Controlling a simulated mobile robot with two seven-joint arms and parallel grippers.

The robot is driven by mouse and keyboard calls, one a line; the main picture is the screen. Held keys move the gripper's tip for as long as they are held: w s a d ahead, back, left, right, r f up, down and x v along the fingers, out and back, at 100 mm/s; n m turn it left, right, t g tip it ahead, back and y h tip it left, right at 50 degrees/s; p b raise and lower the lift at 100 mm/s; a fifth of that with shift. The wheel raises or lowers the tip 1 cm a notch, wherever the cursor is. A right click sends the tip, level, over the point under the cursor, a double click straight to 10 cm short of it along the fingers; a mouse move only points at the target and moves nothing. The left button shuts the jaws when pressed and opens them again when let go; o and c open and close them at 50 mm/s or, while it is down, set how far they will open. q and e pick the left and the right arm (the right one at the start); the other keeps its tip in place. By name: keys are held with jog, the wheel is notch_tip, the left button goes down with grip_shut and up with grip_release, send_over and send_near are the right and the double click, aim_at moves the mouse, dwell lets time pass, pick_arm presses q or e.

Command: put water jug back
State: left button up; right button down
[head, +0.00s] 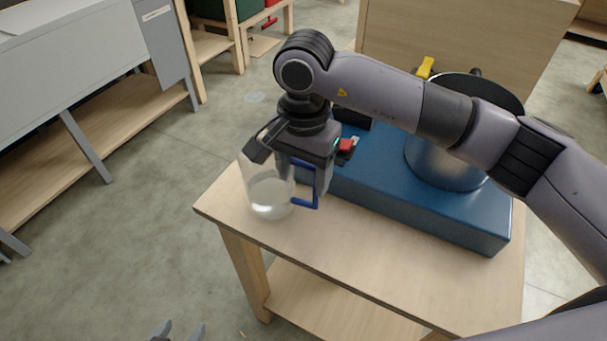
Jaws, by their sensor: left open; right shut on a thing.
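A clear water jug (268,196) with a blue handle (306,203) is upright at the left end of the wooden table (330,246). My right gripper (290,165) reaches over from the right and is shut on the jug. Its body hides the jug's top and part of the handle. I cannot tell whether the jug's base touches the table. My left gripper (178,330) is open and empty at the bottom edge, low in front of the table; only its fingertips show.
A blue box-like unit (450,223) with a metal pot (440,165) stands behind the jug on the table. The table's front strip is bare.

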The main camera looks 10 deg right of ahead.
jog(key=shift+f, duration=0.65)
jog(key=shift+f, duration=0.1)
jog(key=shift+c, duration=1.2)
grip_release()
notch_tip(320, 180, up, 12)
jog(key=shift+r+b, duration=0.1)
jog(key=shift+b, duration=0.55)
